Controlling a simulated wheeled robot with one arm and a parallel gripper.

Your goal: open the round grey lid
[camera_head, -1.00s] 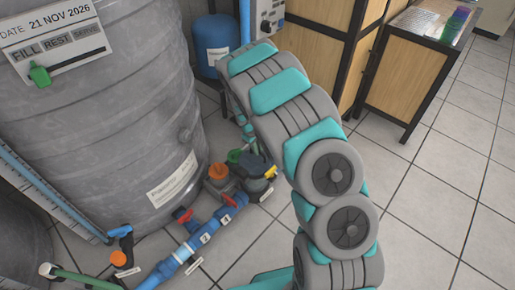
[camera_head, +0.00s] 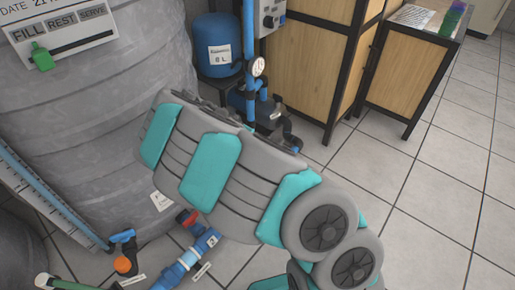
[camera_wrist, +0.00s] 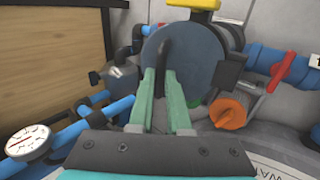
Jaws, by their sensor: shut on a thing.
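The round grey lid (camera_wrist: 188,62) fills the upper middle of the wrist view, its flat face towards the camera. A dark upright bar handle (camera_wrist: 163,56) stands on its face. My gripper (camera_wrist: 161,76) has its two green fingers on either side of this handle, shut on it. The lid sits in front of a dark housing (camera_wrist: 225,36); whether it is open or closed I cannot tell. In the head view my arm hides the lid and the gripper.
An orange knob (camera_wrist: 229,113) is close to the right of my fingers. A blue pipe with a red valve handle (camera_wrist: 288,68) lies further right. A pressure gauge (camera_wrist: 27,141) and blue pipes are at lower left. The big grey tank (camera_head: 110,120) stands left; tiled floor (camera_head: 440,200) is free at right.

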